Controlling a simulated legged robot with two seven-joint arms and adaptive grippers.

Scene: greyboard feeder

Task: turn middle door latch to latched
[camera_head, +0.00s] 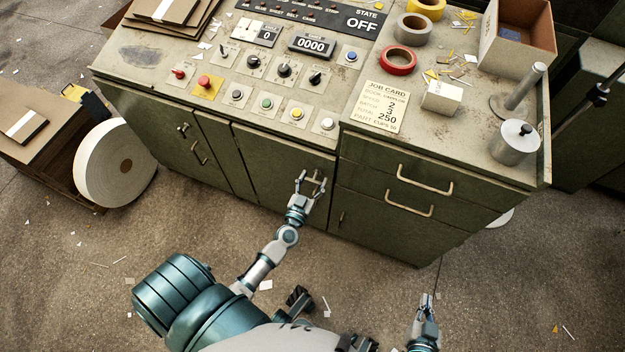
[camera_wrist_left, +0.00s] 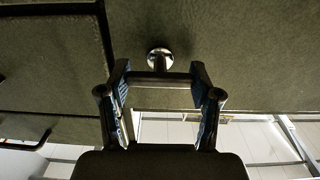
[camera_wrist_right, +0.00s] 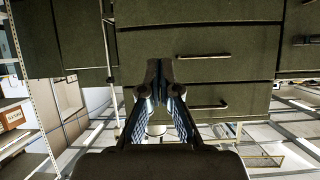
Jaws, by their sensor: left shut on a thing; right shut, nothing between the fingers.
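The middle door (camera_head: 270,165) is a dark green panel on the front of the cabinet and looks closed. Its latch has a round metal boss (camera_wrist_left: 160,58) and a dark bar that lies crosswise between my left fingers in the left wrist view. My left gripper (camera_head: 312,182) is at the upper right of that door, shut on the latch (camera_wrist_left: 160,78); its fingers partly hide the latch in the head view. My right gripper (camera_head: 428,298) is shut and empty, low in front of the cabinet and apart from it. Its closed fingertips (camera_wrist_right: 160,75) show in the right wrist view.
Drawers with bar handles (camera_head: 425,181) are to the right of the door. The left door (camera_head: 175,140) has its own latch and handle. A control panel, tape rolls (camera_head: 398,60) and a job card (camera_head: 380,105) are on top. A white roll (camera_head: 115,163) stands at left. Floor in front is mostly clear.

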